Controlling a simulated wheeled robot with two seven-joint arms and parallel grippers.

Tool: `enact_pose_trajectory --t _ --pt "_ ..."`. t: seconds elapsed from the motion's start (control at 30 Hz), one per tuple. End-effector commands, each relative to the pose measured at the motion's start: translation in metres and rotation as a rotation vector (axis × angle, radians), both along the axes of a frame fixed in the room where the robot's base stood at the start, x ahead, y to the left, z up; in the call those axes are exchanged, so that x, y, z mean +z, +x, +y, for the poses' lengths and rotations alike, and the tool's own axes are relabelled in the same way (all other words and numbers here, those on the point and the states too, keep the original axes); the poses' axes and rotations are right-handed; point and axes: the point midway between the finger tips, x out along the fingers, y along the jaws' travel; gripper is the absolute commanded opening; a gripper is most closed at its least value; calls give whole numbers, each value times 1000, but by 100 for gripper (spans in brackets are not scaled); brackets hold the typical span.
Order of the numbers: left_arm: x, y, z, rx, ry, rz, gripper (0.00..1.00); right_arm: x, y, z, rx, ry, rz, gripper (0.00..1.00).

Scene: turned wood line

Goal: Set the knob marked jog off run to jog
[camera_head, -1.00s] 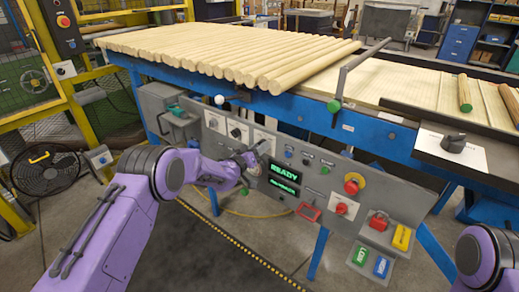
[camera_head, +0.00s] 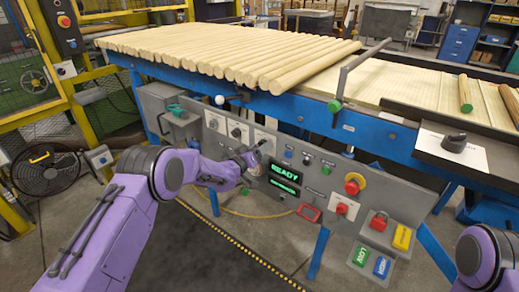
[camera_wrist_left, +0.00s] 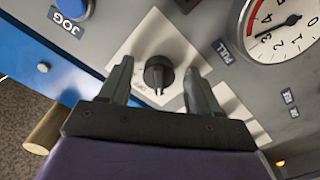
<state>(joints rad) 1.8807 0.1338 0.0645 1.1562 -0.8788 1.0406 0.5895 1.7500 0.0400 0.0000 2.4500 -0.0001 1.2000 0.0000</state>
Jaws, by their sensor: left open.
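A black rotary knob (camera_wrist_left: 158,75) on a white label plate (camera_wrist_left: 150,32) shows in the left wrist view. Its pale pointer line is toward the bottom of the picture. The small lettering near it is only partly readable. My left gripper (camera_head: 254,160) is at the grey control panel (camera_head: 330,181) in the head view. Its two fingers are open, one on each side of the knob in the wrist view, with visible gaps; I cannot tell how far they are from the plate. In the head view the gripper covers this knob. My right gripper is out of view.
A blue button (camera_wrist_left: 72,7) by a JOG label and a round gauge (camera_wrist_left: 283,25) flank the knob. On the panel are a lit READY display (camera_head: 284,174), a red emergency button (camera_head: 354,182) and other knobs. Wooden rods (camera_head: 230,55) lie on the table above.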

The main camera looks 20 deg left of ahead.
Motion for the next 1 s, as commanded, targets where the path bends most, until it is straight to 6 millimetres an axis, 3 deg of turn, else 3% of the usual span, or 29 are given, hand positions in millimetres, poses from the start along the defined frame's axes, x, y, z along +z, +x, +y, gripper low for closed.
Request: enact_pose_trajectory --t 0.17,0.6,1.0 --pt "1 -8 3 0 -1 0 63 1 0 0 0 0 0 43" --pt "0 -91 34 1 -1 0 63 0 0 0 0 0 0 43" --pt "0 -100 37 0 0 0 63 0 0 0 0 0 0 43"
